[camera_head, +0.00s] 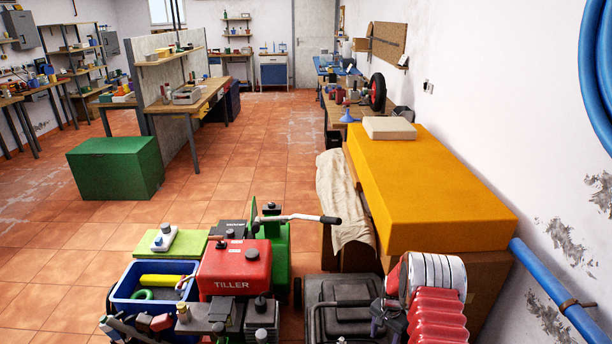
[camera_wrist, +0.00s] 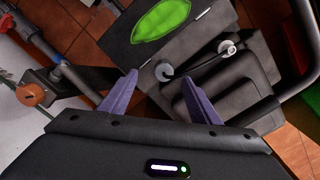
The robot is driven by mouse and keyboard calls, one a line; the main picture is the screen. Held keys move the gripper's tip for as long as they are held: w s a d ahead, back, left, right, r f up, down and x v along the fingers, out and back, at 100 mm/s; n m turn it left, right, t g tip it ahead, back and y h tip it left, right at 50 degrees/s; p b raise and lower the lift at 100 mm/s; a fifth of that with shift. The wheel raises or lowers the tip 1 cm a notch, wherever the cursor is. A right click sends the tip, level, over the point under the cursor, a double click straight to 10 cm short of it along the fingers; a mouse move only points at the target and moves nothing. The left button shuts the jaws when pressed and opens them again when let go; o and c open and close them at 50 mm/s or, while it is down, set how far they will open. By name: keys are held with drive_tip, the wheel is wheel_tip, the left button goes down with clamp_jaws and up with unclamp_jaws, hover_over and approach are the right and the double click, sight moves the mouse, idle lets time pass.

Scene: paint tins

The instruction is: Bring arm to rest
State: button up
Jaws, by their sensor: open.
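My gripper (camera_wrist: 160,78) shows in the wrist view with its two purple fingers apart. No object is visible held between them. Beyond the fingertips is a dark boxy machine (camera_wrist: 215,65) with knobs and a black cable. A dark panel with a bright green oval (camera_wrist: 160,19) lies above it in the picture. I cannot tell whether the fingers touch anything. In the head view I cannot clearly make out my gripper.
A red TILLER machine (camera_head: 235,268) and a blue crate (camera_head: 122,289) stand at the front. A yellow block (camera_head: 430,190) and a blue pipe (camera_head: 560,290) are at the right. A green chest (camera_head: 115,168) stands left. Tiled floor (camera_head: 240,180) is open in the middle.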

drive_tip(key=s+n+g, duration=0.1)
drive_tip(key=s, duration=0.4)
drive_tip(key=s+a+r+n, duration=0.2)
drive_tip(key=s+r, duration=0.2)
drive_tip(key=r, duration=0.7)
drive_tip(key=s+a+r+n, duration=0.25)
drive_tip(key=s+r, duration=0.25)
drive_tip(key=r, duration=0.6)
drive_tip(key=s+a+r+n, duration=0.2)
drive_tip(key=s+a+r, duration=0.15)
drive_tip(key=r, duration=0.75)
drive_tip(key=s+a+r+n+t, duration=0.1)
drive_tip(key=s+a+r+t, duration=0.1)
drive_tip(key=s+r, duration=0.6)
drive_tip(key=s+a+r+n+t, duration=0.1)
drive_tip(key=s+a+r+t, duration=0.2)
drive_tip(key=s+r, duration=0.6)
drive_tip(key=shift+s+r+t, duration=0.15)
drive_tip(key=shift+r+t, duration=0.95)
drive_tip(key=shift+r, duration=0.9)
drive_tip(key=shift+c, duration=0.5)
